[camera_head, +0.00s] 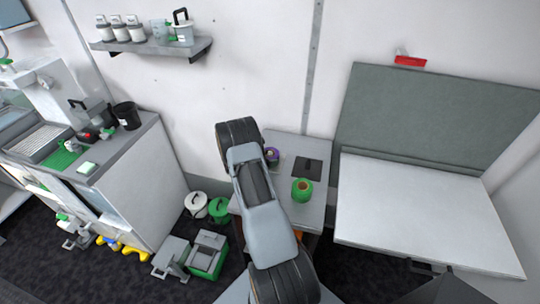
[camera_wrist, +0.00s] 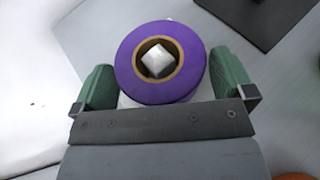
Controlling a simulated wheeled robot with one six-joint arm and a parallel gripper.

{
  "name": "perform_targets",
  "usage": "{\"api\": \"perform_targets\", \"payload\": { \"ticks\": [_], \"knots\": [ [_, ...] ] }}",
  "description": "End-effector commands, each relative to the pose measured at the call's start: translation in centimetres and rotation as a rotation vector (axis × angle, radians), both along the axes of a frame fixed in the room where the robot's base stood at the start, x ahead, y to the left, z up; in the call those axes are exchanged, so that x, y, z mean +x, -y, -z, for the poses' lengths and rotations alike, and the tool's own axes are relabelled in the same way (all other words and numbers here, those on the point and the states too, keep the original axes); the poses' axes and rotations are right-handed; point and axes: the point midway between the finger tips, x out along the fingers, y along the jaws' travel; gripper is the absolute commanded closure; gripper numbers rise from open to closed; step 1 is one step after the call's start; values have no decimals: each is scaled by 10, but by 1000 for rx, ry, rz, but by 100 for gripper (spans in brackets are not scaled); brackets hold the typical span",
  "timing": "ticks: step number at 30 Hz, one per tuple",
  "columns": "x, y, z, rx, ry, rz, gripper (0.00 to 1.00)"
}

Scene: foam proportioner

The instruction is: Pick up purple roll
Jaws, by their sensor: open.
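The purple roll (camera_wrist: 194,50) lies in the wrist view with its round face toward the camera. It has a brown core, and a whitish post or block shows inside the hole. My gripper (camera_wrist: 165,85) is open, with one green finger on the left of the roll and one on the right. Small gaps seem to remain at the sides; I cannot tell whether a finger touches. In the head view only a small part of the purple roll (camera_head: 272,155) shows, beside my arm, which hides the rest and my gripper.
A green roll (camera_head: 302,190) stands on the same small grey table (camera_head: 310,218), near a dark flat plate (camera_head: 295,168). The wall is close behind. A large white board (camera_head: 420,210) stands to the right. Buckets (camera_head: 196,204) and boxes stand on the floor to the left.

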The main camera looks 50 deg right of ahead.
Motion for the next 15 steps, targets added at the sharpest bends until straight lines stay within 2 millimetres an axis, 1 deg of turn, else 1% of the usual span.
{"api": "perform_targets", "payload": {
  "ticks": [3, 11, 15],
  "knots": [
    [-1, 7, 3, 0, -1, -1, 0],
    [-1, 9, 5, 0, -1, -1, 0],
    [-1, 9, 4, 0, -1, -1, 12]
  ]
}}
